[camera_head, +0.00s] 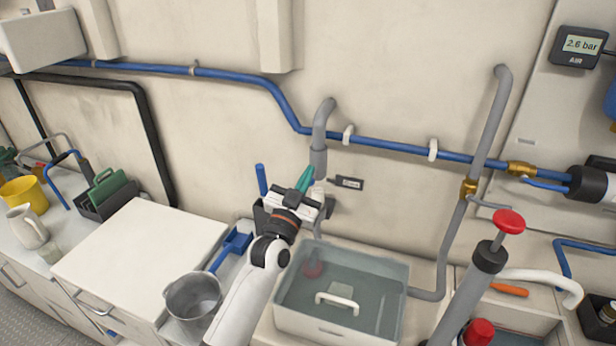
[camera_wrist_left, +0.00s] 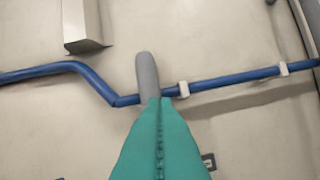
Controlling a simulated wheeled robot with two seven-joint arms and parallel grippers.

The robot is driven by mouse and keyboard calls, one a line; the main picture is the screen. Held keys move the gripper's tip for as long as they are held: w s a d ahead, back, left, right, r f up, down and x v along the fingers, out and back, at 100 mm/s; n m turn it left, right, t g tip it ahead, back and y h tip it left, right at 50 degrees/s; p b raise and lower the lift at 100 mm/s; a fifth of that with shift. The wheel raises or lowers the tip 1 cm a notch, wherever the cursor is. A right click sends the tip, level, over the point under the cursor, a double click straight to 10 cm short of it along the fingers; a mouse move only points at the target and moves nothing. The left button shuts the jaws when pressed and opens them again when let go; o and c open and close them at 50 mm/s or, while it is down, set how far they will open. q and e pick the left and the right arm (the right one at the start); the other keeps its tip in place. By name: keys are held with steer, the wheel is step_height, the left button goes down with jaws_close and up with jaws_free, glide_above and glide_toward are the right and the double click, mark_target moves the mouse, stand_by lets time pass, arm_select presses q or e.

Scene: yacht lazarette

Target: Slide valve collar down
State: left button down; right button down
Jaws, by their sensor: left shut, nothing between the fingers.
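My left gripper (camera_head: 309,172) has teal fingers pressed together with nothing between them. It is in front of the lower end of a short grey hooked pipe (camera_head: 322,115) on the wall. A thicker grey sleeve (camera_head: 318,160) on that pipe may be the valve collar; the gripper partly covers the fitting below it. A small dark tag (camera_head: 349,183) is beside the fitting. In the left wrist view, the shut fingertips (camera_wrist_left: 160,101) overlap the lower end of the grey pipe (camera_wrist_left: 148,75), and the collar is hidden. I cannot tell whether they touch. My right gripper is not in view.
A blue pipe (camera_head: 390,148) runs along the wall in white clips. Below stand a clear-walled bin (camera_head: 285,318), a metal bucket (camera_head: 194,297) and a white counter (camera_head: 140,250). A red-knobbed pump (camera_head: 489,255) stands at right. The wall above is mostly clear.

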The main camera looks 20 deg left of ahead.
arm_select(q)
steer(key=w+f, duration=0.1)
steer(key=f, duration=0.1)
steer(key=w+f+p, duration=0.1)
steer(key=shift+w+a, duration=0.25)
steer(key=shift+w, duration=0.05)
step_height(320, 180, down, 8)
steer(key=b, duration=0.6)
steer(key=shift+f+b, duration=0.25)
steer(key=shift+b, duration=0.05)
steer(key=shift+s, duration=0.15)
